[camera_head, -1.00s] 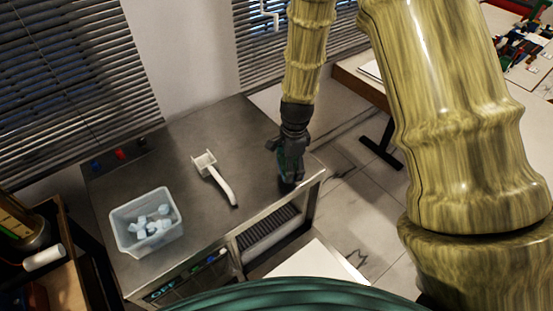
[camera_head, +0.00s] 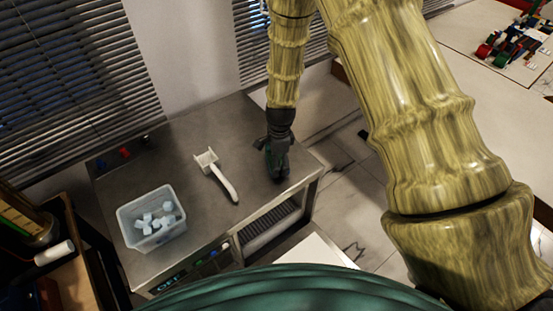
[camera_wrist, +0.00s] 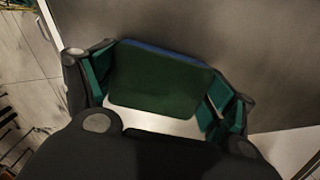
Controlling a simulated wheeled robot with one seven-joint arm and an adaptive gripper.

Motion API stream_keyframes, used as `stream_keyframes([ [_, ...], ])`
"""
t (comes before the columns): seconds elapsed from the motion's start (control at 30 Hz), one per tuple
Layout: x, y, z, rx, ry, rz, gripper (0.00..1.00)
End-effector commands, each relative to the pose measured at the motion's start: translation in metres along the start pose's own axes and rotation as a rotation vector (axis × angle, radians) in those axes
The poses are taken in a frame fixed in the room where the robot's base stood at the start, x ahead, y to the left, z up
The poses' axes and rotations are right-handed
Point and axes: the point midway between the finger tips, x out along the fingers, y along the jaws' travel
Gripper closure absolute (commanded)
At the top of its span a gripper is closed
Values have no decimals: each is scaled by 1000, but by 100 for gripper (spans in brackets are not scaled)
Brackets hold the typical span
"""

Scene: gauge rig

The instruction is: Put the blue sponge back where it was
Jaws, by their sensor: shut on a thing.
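The blue sponge (camera_wrist: 158,82) is between the fingers of my gripper (camera_head: 277,168), which is shut on it. In the wrist view it shows a dark green face with a thin blue strip along its far edge. In the head view my gripper points down at the right end of the grey metal table (camera_head: 185,150), and the sponge is hard to make out there. I cannot tell whether the sponge touches the tabletop.
A white scoop-like tool (camera_head: 214,174) lies left of my gripper. A clear bin (camera_head: 125,222) with several pale blue cubes stands at the table's front left. Small coloured objects (camera_head: 124,153) sit at the back left. Tabletop between scoop and gripper is bare.

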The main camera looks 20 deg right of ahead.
Motion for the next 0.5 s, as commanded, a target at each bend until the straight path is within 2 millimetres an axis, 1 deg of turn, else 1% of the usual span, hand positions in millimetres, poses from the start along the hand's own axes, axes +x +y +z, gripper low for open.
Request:
stream_keyframes([
  [0.33,4,0,0,0,0,1,39],
  [0.37,4,0,0,0,0,0,15],
  [0.43,3,0,0,0,0,0,2],
  [0.5,3,0,0,0,0,0,0],
])
